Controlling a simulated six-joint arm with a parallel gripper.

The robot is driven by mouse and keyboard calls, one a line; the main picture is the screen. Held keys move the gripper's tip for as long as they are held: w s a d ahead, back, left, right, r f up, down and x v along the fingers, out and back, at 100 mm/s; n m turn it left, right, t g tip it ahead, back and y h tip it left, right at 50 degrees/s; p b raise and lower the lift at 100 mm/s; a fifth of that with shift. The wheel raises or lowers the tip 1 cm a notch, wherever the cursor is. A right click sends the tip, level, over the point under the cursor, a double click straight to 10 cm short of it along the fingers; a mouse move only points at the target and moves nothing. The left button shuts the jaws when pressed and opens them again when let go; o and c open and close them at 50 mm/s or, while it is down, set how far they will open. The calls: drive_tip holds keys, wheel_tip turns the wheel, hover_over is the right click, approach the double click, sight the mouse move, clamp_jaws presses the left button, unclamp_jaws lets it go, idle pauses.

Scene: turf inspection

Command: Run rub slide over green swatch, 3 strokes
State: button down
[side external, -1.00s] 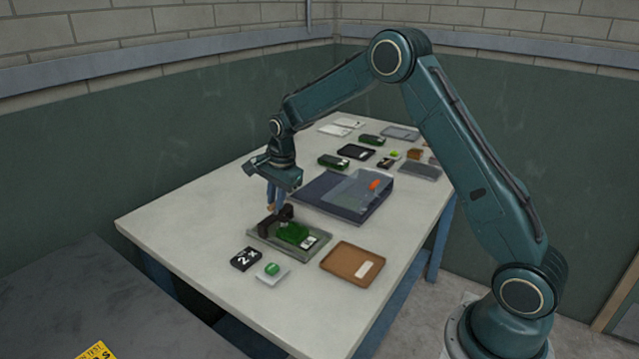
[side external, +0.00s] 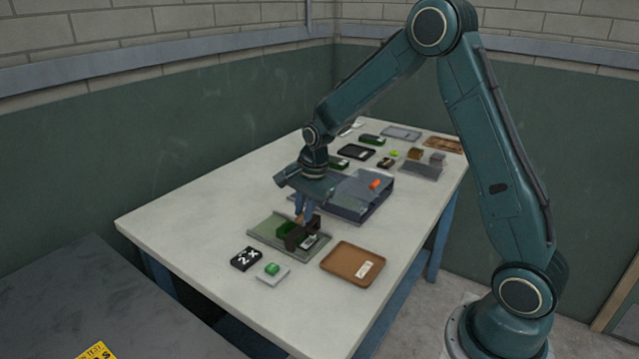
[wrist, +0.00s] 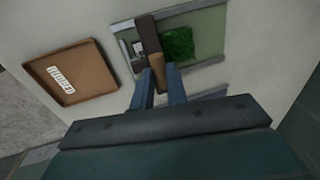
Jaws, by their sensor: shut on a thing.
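The green swatch (side external: 287,230) lies on a grey-green tray (side external: 263,231) with metal rails along its sides. The dark rub slide (side external: 303,236) sits across the tray at the right end of the swatch, beside a white label. My gripper (side external: 303,216) is shut on the slide's upright handle. In the wrist view, my fingers (wrist: 161,90) close around the brown handle (wrist: 168,76). The swatch (wrist: 178,43) shows right of the slide there, and the slide (wrist: 148,36) covers part of the label. Whether the slide presses on the swatch's edge cannot be told.
A brown tray (side external: 337,273) with a label is just right of the rubbing tray. A black "2X" block (side external: 246,258) and a green button on a white base (side external: 272,271) stand in front. A dark blue case (side external: 350,210) and several small items fill the back.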

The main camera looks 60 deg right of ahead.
drive_tip(key=shift+s, duration=0.2)
drive_tip(key=c, duration=1.4)
unclamp_jaws()
drive_tip(key=shift+r, duration=0.1)
drive_tip(key=v, duration=1.3)
drive_tip(key=shift+r, duration=0.35)
